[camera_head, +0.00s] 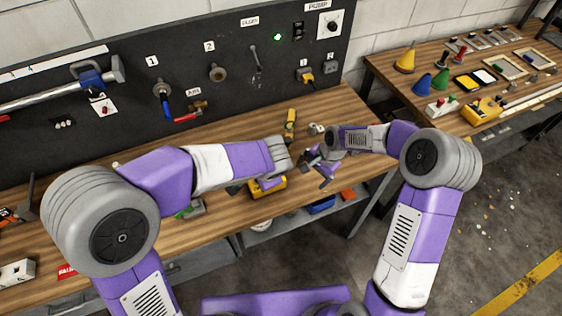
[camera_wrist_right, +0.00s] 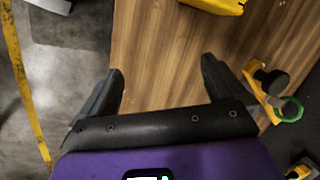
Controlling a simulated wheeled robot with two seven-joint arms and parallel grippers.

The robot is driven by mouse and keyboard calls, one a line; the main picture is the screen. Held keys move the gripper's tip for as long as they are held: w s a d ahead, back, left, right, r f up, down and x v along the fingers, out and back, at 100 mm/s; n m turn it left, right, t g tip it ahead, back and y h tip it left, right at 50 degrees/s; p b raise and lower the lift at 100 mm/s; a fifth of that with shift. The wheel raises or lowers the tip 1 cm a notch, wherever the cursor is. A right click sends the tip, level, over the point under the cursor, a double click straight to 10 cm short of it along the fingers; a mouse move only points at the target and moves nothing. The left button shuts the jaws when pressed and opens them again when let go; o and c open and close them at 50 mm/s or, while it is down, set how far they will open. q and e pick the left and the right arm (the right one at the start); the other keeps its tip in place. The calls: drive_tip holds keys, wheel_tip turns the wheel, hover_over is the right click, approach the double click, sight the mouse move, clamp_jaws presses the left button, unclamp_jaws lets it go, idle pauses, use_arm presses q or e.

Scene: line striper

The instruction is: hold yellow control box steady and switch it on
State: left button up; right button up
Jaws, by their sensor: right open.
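The yellow control box (camera_head: 279,186) sits near the front edge of the wooden bench, partly hidden by my left gripper and wrist. A yellow piece at the top edge of the right wrist view (camera_wrist_right: 215,4) appears to be part of it. My left gripper (camera_head: 262,184) is over or against the box; its fingers are mostly hidden, and I cannot tell whether they grip it. My right gripper (camera_head: 322,172) is open and empty, to the right of the box and apart from it. Its spread fingers also show in the right wrist view (camera_wrist_right: 161,68). The box's switch is not discernible.
A yellow tool (camera_head: 290,122) lies behind the grippers. A dark panel (camera_head: 130,95) with valves and switches stands at the back. A blue bin (camera_head: 320,205) sits below the bench edge. A second table (camera_head: 450,85) at right holds cones and small parts.

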drive_tip(key=a+r+m+g, duration=0.1)
drive_tip(key=a, duration=0.2)
drive_tip(key=w+a+r+m, duration=0.1)
drive_tip(key=a+r+m, duration=0.1)
drive_tip(key=a, duration=0.1)
drive_tip(key=a+r+m+g+y, duration=0.1)
drive_tip(key=a, duration=0.2)
drive_tip(key=shift+w+a+r+m+g, duration=0.15)
drive_tip(key=shift+w+a+m+g, duration=0.15)
drive_tip(key=shift+w, duration=0.05)
drive_tip(key=shift+a, duration=0.25)
drive_tip(key=x, duration=0.7)
drive_tip(key=shift+s+a, duration=0.1)
drive_tip(key=shift+a, duration=0.05)
